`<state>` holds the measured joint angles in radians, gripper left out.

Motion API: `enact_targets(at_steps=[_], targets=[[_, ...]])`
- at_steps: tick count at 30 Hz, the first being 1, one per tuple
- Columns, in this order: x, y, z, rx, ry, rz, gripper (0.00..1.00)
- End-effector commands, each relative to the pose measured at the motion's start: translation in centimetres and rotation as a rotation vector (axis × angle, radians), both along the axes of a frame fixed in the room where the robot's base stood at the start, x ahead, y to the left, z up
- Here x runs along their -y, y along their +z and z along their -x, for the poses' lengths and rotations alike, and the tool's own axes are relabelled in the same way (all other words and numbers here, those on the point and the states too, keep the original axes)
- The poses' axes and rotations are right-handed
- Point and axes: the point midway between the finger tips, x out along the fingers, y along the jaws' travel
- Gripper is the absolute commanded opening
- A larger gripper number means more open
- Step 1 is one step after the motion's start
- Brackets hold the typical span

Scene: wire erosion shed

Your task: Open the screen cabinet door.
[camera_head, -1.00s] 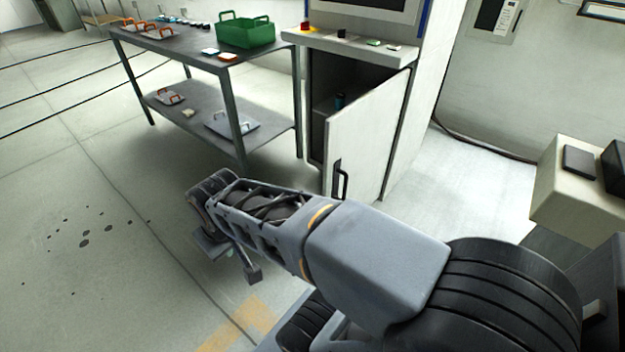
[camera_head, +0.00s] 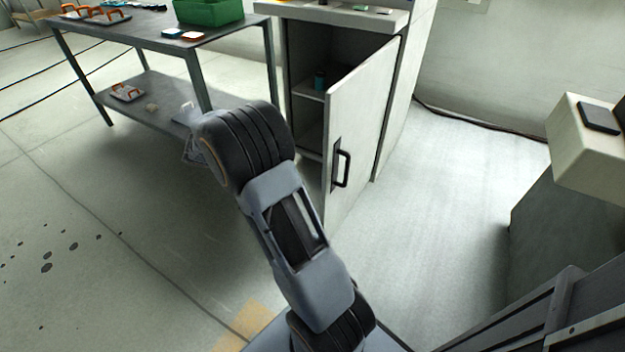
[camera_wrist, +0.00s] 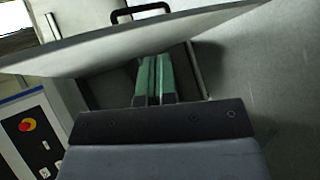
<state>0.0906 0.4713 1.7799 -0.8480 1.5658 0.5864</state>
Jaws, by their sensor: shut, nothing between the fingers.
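The screen cabinet door (camera_head: 362,120) stands ajar, hinged on its right side, with a dark opening to its left. Its black handle (camera_head: 342,163) is on the outer face, near the free edge. In the wrist view the door (camera_wrist: 110,45) crosses the top as a pale panel, with the handle (camera_wrist: 141,12) beyond it. My gripper (camera_wrist: 152,60) shows there as two green fingers, shut and empty, their tips at the door's near edge. I cannot tell whether they touch it. In the head view my arm hides most of the gripper, left of the door.
Inside the cabinet a shelf (camera_head: 310,91) holds a small teal can (camera_head: 320,77). A metal table (camera_head: 150,30) with a green crate (camera_head: 208,11) stands to the left. A beige box-shaped unit (camera_head: 585,150) is at the right. Floor right of the door is clear.

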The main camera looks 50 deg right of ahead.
Motion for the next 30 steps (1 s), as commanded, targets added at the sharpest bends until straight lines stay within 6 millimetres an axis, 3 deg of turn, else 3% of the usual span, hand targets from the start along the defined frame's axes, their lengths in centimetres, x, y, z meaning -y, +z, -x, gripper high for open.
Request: enact_targets(at_steps=[1,6,14,20,30], targets=[[1.0,-2.2,-1.1,-0.034,-0.015,0.082,0.00],[3.3,-5.4,-3.9,-0.087,-0.040,0.343,0.00],[4.7,-8.0,-5.7,-0.104,-0.039,0.550,0.00],[6.3,-8.3,-5.0,-0.104,-0.039,0.582,0.00],[11.7,-8.4,-1.5,-0.105,-0.040,0.580,0.00]])
